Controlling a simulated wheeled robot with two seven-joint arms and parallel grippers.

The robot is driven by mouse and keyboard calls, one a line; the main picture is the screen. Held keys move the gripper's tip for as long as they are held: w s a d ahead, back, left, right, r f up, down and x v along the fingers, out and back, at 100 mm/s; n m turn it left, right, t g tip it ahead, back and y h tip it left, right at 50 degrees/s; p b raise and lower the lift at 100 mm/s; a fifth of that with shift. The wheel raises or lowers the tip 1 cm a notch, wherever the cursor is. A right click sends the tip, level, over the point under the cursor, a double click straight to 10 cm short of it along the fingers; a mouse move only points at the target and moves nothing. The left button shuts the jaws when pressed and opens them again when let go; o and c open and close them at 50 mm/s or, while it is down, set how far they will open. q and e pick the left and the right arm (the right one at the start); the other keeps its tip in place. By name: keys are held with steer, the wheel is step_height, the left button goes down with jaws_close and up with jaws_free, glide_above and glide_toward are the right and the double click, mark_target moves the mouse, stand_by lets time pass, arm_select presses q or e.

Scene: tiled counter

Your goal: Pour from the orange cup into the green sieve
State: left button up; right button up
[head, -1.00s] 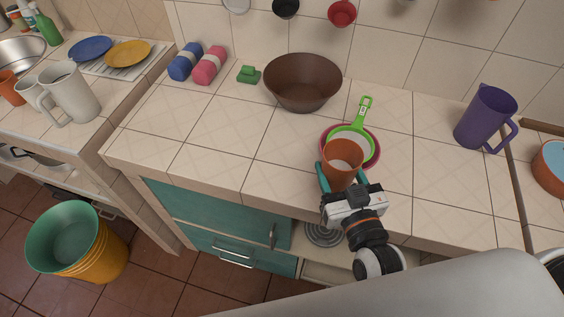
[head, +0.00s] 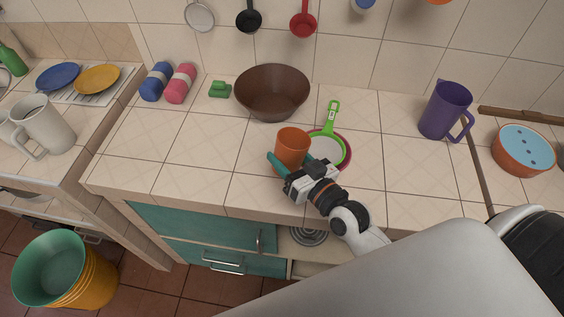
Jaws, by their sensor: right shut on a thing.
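The orange cup (head: 291,146) is held upright by my right gripper (head: 291,164), whose teal fingers are closed around it. It is at the left of the green sieve (head: 332,121), near the counter's front. The sieve rests on a pink bowl (head: 349,152), with its handle pointing to the back. The cup covers part of the sieve's left rim. What is inside the cup cannot be seen. My left gripper is not in view.
A brown bowl (head: 272,92) stands behind the cup. A purple pitcher (head: 446,110) stands at the right, beside a wooden strip (head: 478,160). A green block (head: 220,89) and two rolls lie at the back left. The counter's left middle is clear.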

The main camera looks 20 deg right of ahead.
mark_target(298, 146)
steer(key=shift+w+d+r+m, duration=0.15)
steer(key=shift+d+r+m, duration=0.1)
steer(key=shift+d+r, duration=0.35)
steer(key=shift+w+d+r+m, duration=0.15)
steer(key=shift+d+r+m, duration=0.1)
steer(key=shift+d+r, duration=0.3)
steer(key=shift+a+f+m+b, duration=0.1)
steer(key=shift+f+m+b, duration=0.65)
steer(key=shift+f, duration=0.2)
steer(key=shift+s+a+m+b, duration=0.1)
steer(key=shift+a+m+b, duration=0.15)
steer(key=shift+m, duration=0.5)
steer(key=m, duration=0.4)
steer(key=shift+a+r+y, duration=0.15)
steer(key=shift+a+y, duration=0.15)
steer(key=m, duration=0.2)
steer(key=m+p, duration=0.1)
steer(key=shift+d+r+m, duration=0.1)
steer(key=shift+r+m, duration=0.25)
steer(key=shift+m, duration=0.05)
steer(key=shift+d+r+m+p, duration=0.1)
steer(key=shift+r+m+p, duration=0.05)
steer(key=shift+m+p, duration=0.3)
steer(key=shift+d+f+m, duration=0.25)
steer(key=shift+f+m, duration=0.2)
steer(key=shift+m, duration=0.4)
steer(key=shift+d+r+m+t+p, duration=0.25)
steer(key=shift+r+m+t+p, duration=0.15)
steer(key=shift+m, duration=0.4)
